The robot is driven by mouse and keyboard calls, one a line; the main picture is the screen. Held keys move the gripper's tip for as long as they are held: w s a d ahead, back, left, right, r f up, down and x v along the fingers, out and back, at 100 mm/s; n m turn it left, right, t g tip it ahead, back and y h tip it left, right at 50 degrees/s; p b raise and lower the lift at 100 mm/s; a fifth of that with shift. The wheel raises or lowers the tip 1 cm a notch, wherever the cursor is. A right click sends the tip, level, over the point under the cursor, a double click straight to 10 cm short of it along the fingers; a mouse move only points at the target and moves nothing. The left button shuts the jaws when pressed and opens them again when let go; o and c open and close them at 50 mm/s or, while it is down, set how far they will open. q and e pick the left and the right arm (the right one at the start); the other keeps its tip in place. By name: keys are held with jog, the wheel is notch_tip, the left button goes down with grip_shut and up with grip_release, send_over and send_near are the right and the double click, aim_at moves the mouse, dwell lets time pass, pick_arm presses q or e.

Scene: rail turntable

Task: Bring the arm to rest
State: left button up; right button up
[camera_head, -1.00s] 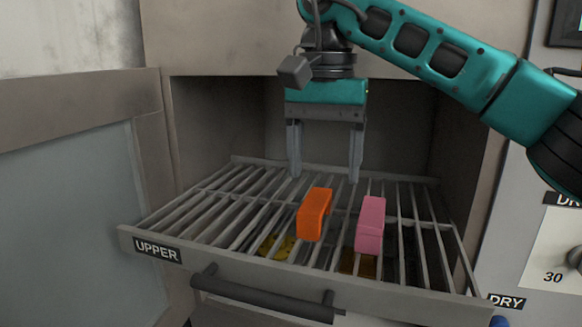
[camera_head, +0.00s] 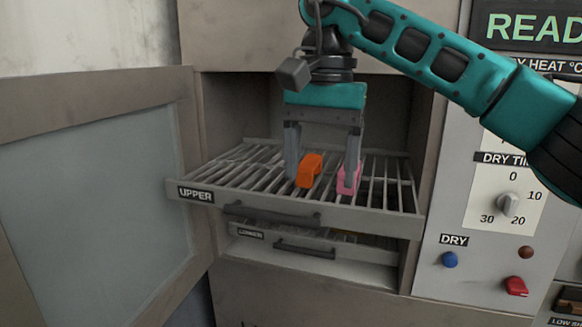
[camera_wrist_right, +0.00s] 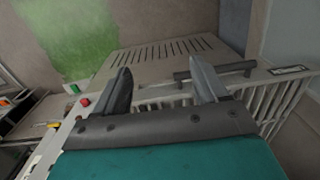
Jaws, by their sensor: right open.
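My right gripper (camera_head: 322,182) hangs fingers-down in front of the upper rack in the head view, open and empty. One finger shows in front of the pink block (camera_head: 354,184), hiding part of it. The orange block (camera_head: 309,170) shows between the fingers. Both blocks are on the pulled-out upper rack (camera_head: 230,183). In the right wrist view the open fingers (camera_wrist_right: 160,85) have nothing between them, and neither block shows. My left gripper is in neither view.
An open cabinet door (camera_head: 95,190) stands at the left. A lower rack (camera_head: 300,238) shows beneath the upper one. The upper rack's handle (camera_head: 270,214) juts forward. A control panel (camera_head: 490,230) with a dial, a blue button and a red switch is at the right.

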jog(key=s+a+f+m+g+y, duration=0.35)
jog(key=a+f+m+y, duration=0.2)
jog(key=a+y, duration=0.3)
jog(key=s+a+f+m+g+y, duration=0.3)
jog(key=s+a+f+m+y, duration=0.1)
jog(key=a+m+y, duration=0.4)
jog(key=w+d+f+n+t+h, duration=0.2)
jog(key=w+d+f+n+t, duration=0.2)
jog(key=d+f+n+t, duration=1)
jog(key=w+d+f+n+t+h, duration=0.1)
jog(key=w+d+n+t+h, duration=0.15)
jog(key=n+t, duration=1.4)
jog(key=s+d+f+m+g+h, duration=0.3)
jog(key=s+d+f+g, duration=0.1)
jog(key=f, duration=0.4)
jog(key=s+d+f+m+g+h, duration=0.4)
jog(key=s+d+f, duration=0.1)
jog(key=s+f, duration=0.1)
jog(key=s+d+f+m+g+h, duration=0.3)
jog(key=s+d+f+g, duration=0.1)
jog(key=f, duration=0.5)
jog(key=shift+s+d+f+m+g, duration=0.3)
jog(key=shift+s+d+m+g, duration=0.15)
jog(key=shift+s, duration=0.65)
